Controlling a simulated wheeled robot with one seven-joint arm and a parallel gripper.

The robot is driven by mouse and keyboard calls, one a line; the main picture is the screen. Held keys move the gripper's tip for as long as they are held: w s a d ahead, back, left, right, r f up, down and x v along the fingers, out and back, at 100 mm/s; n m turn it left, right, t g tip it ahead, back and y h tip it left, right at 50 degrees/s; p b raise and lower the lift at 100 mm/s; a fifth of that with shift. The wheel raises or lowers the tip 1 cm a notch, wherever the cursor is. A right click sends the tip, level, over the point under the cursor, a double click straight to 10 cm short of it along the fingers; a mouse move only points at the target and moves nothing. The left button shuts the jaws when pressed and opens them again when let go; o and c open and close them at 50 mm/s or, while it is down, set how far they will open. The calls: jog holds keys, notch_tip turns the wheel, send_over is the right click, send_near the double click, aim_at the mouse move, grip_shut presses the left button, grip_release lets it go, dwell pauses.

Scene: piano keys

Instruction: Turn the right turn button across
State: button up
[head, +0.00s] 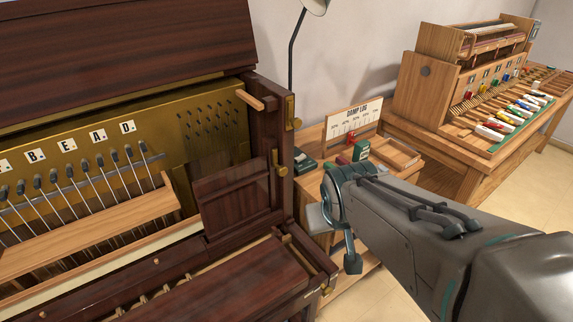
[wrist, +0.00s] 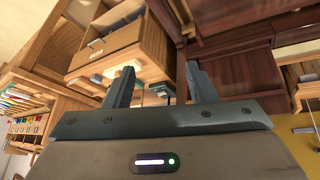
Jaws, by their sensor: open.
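The upright piano case (head: 262,150) is dark wood and stands open at the left of the head view. Two small brass pieces sit on its right post: an upper one (head: 291,112) and a lower one (head: 280,163). Either could be the right turn button; I cannot tell which, and both look upright. My gripper (head: 338,222) is to the right of the post and lower, apart from both. In the wrist view my gripper (wrist: 160,82) has its two fingers spread with nothing held. I cannot make out a turn button in the wrist view.
A loose-looking dark panel (head: 235,203) stands inside the case below the brass plate (head: 200,140). A side table with a "DAMP LOG" board (head: 354,122) and a green box (head: 361,149) is behind my gripper. A workbench (head: 455,150) stands at the back right.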

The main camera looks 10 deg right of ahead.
jog(key=w+d+f+t+h+b, duration=0.1)
jog(key=w+d+f+t+b, duration=0.15)
jog(key=w, duration=0.25)
jog(key=w+d+f+t+b, duration=0.1)
jog(key=w+d+t+b, duration=0.2)
jog(key=w, duration=0.2)
jog(key=n+t+y+b, duration=0.55)
jog(key=y+b, duration=0.25)
jog(key=y, duration=0.2)
send_near(284, 173)
jog(key=shift+m, duration=0.25)
jog(key=x, duration=0.8)
jog(key=shift+w+a, duration=0.1)
jog(key=shift+w, duration=0.1)
jog(key=shift+c, duration=0.3)
jog(key=c, duration=0.9)
